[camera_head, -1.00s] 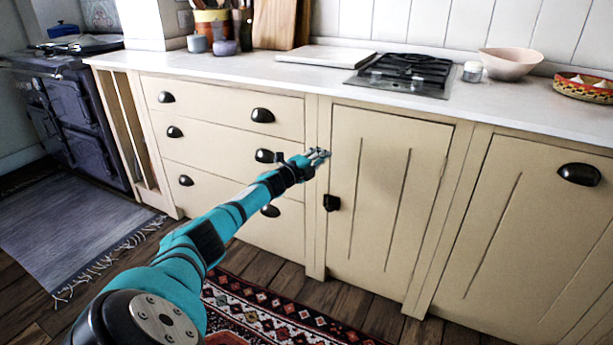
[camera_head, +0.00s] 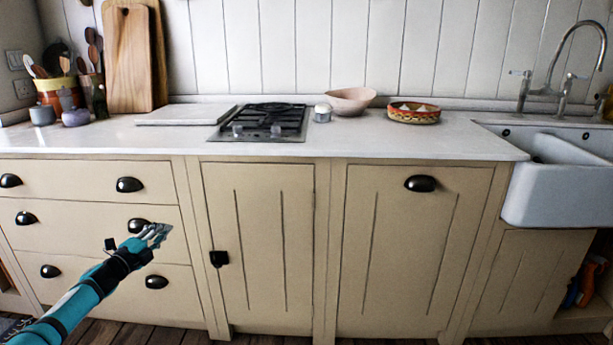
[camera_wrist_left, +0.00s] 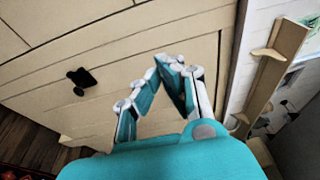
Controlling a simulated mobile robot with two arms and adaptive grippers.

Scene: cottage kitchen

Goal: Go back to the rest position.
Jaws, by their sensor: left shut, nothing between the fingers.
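My left gripper (camera_head: 156,233) reaches in from the lower left in the head view, on a teal arm. It is in front of the cream drawers (camera_head: 85,183), beside a dark cup handle. Its fingers are shut with nothing between them. In the left wrist view the teal and grey fingers (camera_wrist_left: 160,75) show in front of a cream cabinet front, tilted in the picture. My right gripper is in neither view.
The white worktop (camera_head: 340,135) bears a hob (camera_head: 262,122), a pink bowl (camera_head: 350,100), a patterned basket (camera_head: 414,113) and wooden boards (camera_head: 133,55). A white sink (camera_head: 560,180) is at the right. The cupboard door has a black latch (camera_head: 219,258).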

